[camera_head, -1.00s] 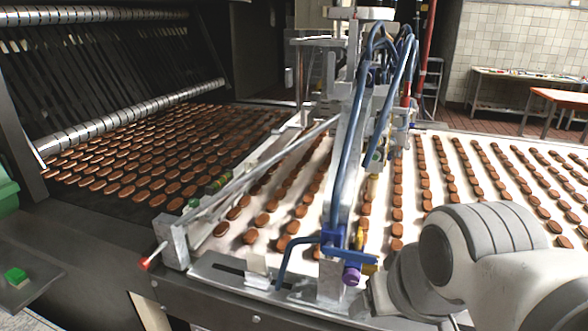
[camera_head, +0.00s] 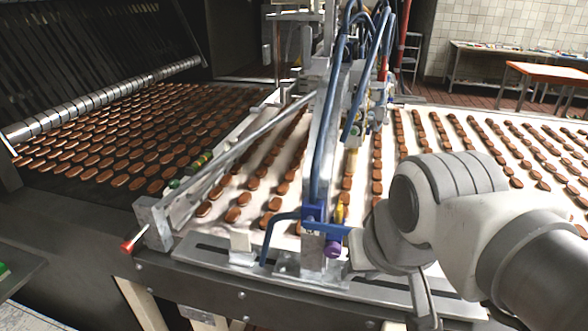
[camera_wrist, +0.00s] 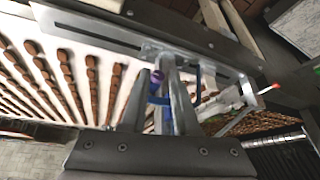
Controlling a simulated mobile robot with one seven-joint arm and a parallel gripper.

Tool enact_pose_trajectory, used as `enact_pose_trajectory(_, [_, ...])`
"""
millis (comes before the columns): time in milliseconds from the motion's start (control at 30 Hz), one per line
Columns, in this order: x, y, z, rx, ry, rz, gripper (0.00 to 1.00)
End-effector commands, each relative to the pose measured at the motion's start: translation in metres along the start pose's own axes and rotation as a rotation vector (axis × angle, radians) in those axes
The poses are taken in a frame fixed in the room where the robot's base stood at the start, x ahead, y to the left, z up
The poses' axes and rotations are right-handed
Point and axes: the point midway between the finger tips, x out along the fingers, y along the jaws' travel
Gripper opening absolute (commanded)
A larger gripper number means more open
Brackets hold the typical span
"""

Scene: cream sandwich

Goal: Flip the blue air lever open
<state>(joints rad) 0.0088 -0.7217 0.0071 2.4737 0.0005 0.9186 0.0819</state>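The blue air lever (camera_head: 335,229) sticks out to the right from a blue valve (camera_head: 312,214) low on the upright metal post, above a purple fitting (camera_head: 334,249). In the wrist view the blue lever (camera_wrist: 159,100) and purple fitting (camera_wrist: 156,76) show small, beyond and between my fingers in the picture. My gripper (camera_wrist: 157,90) is open, with its two grey fingers apart and nothing held. Contact with the lever cannot be told. In the head view my arm's wrist stands just right of the lever and covers the area there; the fingertips are not clearly seen.
A blue hose (camera_head: 268,240) curves down left of the valve. A red-tipped handle (camera_head: 128,247) sticks out further left. A slotted metal rail (camera_head: 213,250) runs along the machine's front edge. Rows of brown biscuits (camera_head: 378,170) lie on the white belt behind.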

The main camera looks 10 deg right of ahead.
Motion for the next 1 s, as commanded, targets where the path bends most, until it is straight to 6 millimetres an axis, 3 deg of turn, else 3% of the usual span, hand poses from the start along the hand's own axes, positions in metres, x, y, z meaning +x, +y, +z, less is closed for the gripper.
enact_pose_trajectory(33, [-0.007, 0.000, -0.008, 0.049, -0.014, 0.005, 0.18])
enact_pose_trajectory(133, [-0.017, -0.001, -0.021, 0.185, -0.048, 0.020, 0.00])
enact_pose_trajectory(500, [-0.049, -0.004, -0.077, 0.783, -0.171, 0.122, 0.00])
enact_pose_trajectory(1000, [-0.074, -0.007, -0.148, 1.561, -0.277, 0.352, 0.00])
